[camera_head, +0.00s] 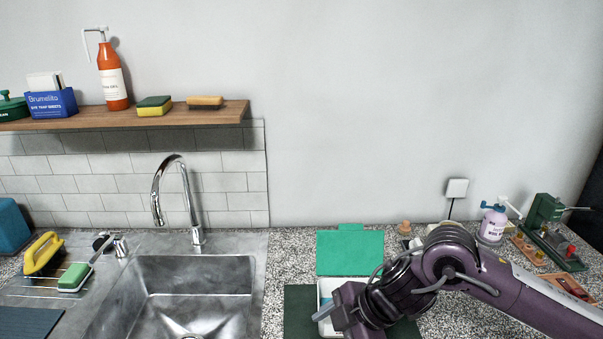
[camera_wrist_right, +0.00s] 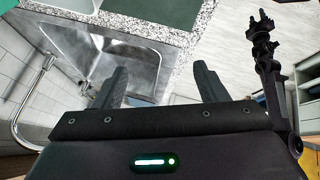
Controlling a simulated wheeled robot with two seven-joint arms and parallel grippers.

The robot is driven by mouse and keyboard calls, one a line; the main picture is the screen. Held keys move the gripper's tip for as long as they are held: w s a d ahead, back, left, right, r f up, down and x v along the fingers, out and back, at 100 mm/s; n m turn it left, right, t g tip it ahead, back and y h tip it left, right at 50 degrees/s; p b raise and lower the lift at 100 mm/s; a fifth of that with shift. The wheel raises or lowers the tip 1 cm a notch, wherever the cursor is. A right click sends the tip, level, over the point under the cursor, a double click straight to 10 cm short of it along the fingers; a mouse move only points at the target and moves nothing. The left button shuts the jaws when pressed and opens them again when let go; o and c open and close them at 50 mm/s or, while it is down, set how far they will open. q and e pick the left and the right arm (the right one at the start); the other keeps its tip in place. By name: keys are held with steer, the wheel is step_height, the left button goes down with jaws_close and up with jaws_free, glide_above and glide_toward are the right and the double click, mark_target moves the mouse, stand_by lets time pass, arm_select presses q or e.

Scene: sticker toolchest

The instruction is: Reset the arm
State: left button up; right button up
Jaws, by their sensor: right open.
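My right arm comes in from the right in the head view, over the counter to the right of the sink. My right gripper (camera_head: 333,314) is above a white tray (camera_head: 325,292), partly covering it. In the right wrist view the two fingers of the right gripper (camera_wrist_right: 161,70) stand wide apart with nothing between them. A dark jointed arm at the right of the wrist view looks like my left arm, with the left gripper (camera_wrist_right: 260,22) at its top; its jaw state is too small to tell. The left arm is absent from the head view.
A steel sink (camera_head: 135,290) with a tall faucet (camera_head: 196,210) lies left of a green board (camera_head: 350,254) and a dark green mat (camera_head: 298,310). A pump bottle (camera_head: 492,224) and a green tool stand (camera_head: 545,225) are at the right. A wooden shelf (camera_head: 70,123) holds several items.

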steer(key=s+a+r+m+t+y, duration=0.1)
steer(key=a+r+m+t+y, duration=0.2)
steer(key=a+t, duration=0.55)
steer(key=s+d+f+m+g+h, duration=0.1)
steer(key=d+f+m+h, duration=0.45)
steer(key=d+m, duration=0.55)
steer(key=s+d+f+m+g+h, duration=0.4)
steer(key=s+d+f+m+g, duration=0.3)
steer(key=s+d, duration=0.55)
step_height(320, 180, down, 29)
steer(key=n, duration=0.2)
arm_select(q)
steer(key=shift+s+a+f+b, duration=0.1)
steer(key=shift+s+f+b, duration=0.1)
steer(key=shift+f+b, duration=0.55)
arm_select(e)
steer(key=s+d+f+g, duration=0.1)
steer(key=s+d+f, duration=0.2)
steer(key=s+f, duration=1.8)
steer(key=shift+s, duration=0.15)
